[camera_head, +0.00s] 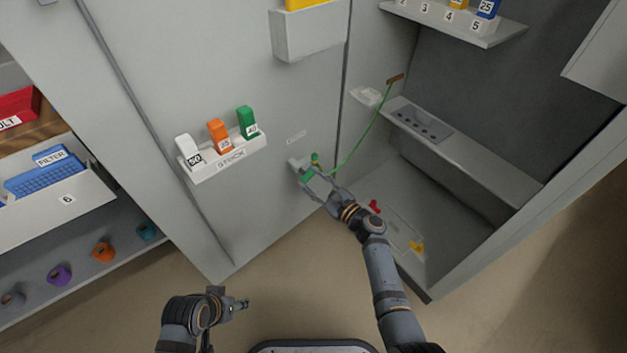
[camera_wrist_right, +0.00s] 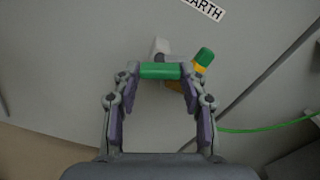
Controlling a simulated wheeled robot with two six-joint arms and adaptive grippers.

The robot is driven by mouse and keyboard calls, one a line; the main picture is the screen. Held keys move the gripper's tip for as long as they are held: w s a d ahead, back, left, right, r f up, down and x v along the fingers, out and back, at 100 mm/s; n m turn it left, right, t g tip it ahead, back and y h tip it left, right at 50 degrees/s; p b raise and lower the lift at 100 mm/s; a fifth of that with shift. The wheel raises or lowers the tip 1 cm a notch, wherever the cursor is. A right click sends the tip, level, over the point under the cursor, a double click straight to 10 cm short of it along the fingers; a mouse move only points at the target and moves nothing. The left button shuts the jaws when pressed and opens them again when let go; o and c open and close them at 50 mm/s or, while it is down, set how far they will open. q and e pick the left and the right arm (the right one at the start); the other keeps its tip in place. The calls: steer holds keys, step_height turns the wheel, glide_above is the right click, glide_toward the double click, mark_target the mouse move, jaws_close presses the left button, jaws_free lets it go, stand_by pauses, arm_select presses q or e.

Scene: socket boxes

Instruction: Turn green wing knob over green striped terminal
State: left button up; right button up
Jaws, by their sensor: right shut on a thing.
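The green wing knob (camera_wrist_right: 160,71) sits on the panel and shows between the fingertips of my right gripper (camera_wrist_right: 161,78) in the wrist view. That gripper is shut on the knob, a fingertip at each end. In the head view the knob (camera_head: 307,174) lies at the tips of my right gripper (camera_head: 313,180). The green and yellow striped terminal (camera_wrist_right: 203,61) is just right of the knob, and a green wire runs off to the right. My left gripper (camera_head: 238,304) hangs low and empty, away from the panel; its opening is too small to tell.
A stock rack (camera_head: 224,160) with white, orange and green pieces is left of the knob. An open cabinet compartment with a ledge (camera_head: 480,165) is to the right. A red piece (camera_head: 374,206) and a yellow piece (camera_head: 416,246) lie on its floor.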

steer(key=shift+f, duration=0.1)
steer(key=o, duration=1.1)
steer(key=shift+o, duration=0.2)
steer(key=v, duration=1.2)
